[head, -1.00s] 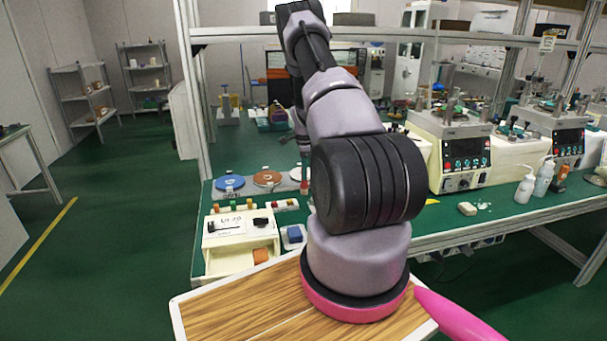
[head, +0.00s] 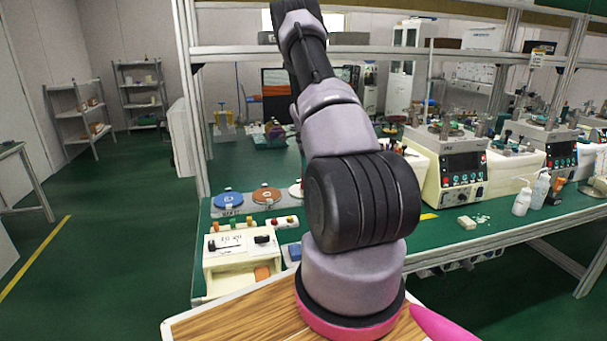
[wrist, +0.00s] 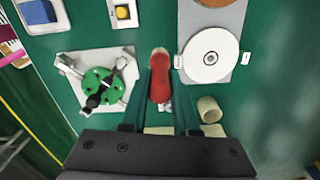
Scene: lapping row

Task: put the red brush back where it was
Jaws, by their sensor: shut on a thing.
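The red brush (wrist: 161,80) is in the middle of the wrist view, between the fingers of my gripper (wrist: 160,92). My gripper is shut on it. Its pale end points away from the gripper. The green bench top shows behind it, but I cannot tell whether the brush touches the bench. In the head view my arm covers the gripper, and I cannot make out the brush there.
In the wrist view, a white disc (wrist: 210,54) on a grey plate is to the right, and a green fixture (wrist: 97,82) is to the left. A beige cup (wrist: 209,109) is close to the right finger. Lapping machines (head: 452,165) stand along the bench.

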